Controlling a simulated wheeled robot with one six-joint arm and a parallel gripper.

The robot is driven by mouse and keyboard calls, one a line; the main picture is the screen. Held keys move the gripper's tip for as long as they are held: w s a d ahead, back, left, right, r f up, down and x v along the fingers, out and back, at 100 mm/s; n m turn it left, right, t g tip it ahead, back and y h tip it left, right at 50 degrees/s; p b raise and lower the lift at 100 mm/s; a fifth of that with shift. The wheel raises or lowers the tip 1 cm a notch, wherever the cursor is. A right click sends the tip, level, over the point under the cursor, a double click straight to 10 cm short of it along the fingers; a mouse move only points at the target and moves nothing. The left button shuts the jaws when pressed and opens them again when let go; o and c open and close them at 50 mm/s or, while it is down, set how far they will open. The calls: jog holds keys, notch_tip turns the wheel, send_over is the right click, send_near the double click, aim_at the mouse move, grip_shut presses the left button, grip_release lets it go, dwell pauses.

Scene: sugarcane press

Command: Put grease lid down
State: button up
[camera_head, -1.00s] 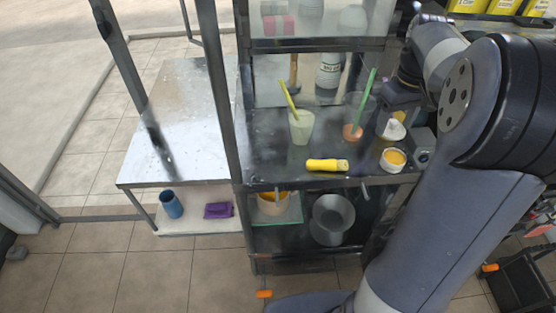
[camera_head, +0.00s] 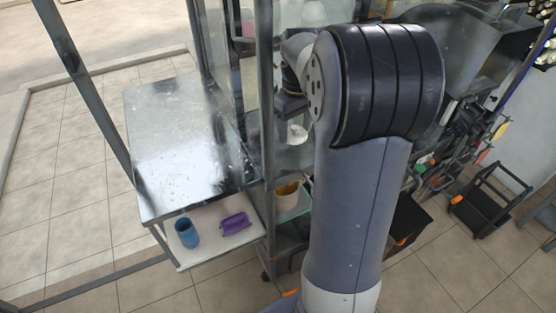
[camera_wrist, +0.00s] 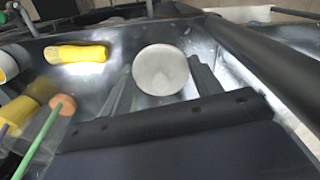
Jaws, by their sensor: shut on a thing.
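The grease lid (camera_wrist: 160,66) is a round white disc. In the wrist view it sits between the two dark fingers of my gripper (camera_wrist: 161,74), which is shut on it. The lid is over the dark metal shelf (camera_wrist: 115,62); I cannot tell whether it touches the surface. In the head view a small part of the white lid (camera_head: 297,134) shows left of my arm, and my arm hides most of the shelf. The open grease pot cannot be made out in the current views.
In the wrist view a yellow cylinder (camera_wrist: 75,53) lies left of the lid, and a green stick (camera_wrist: 40,140) with a brownish end is nearer. In the head view a bare metal table (camera_head: 180,140) stands left, with a blue cup (camera_head: 187,232) and purple object (camera_head: 235,223) below.

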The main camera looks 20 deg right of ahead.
aim_at(296, 127)
notch_tip(296, 127, down, 8)
jog(key=shift+d+f, duration=0.1)
jog(key=shift+f, duration=0.1)
dwell(0.3)
jog(key=o, duration=0.9)
jog(key=shift+f, duration=0.15)
jog(key=shift+o, duration=0.2)
notch_tip(296, 127, up, 12)
jog(key=shift+r, duration=0.2)
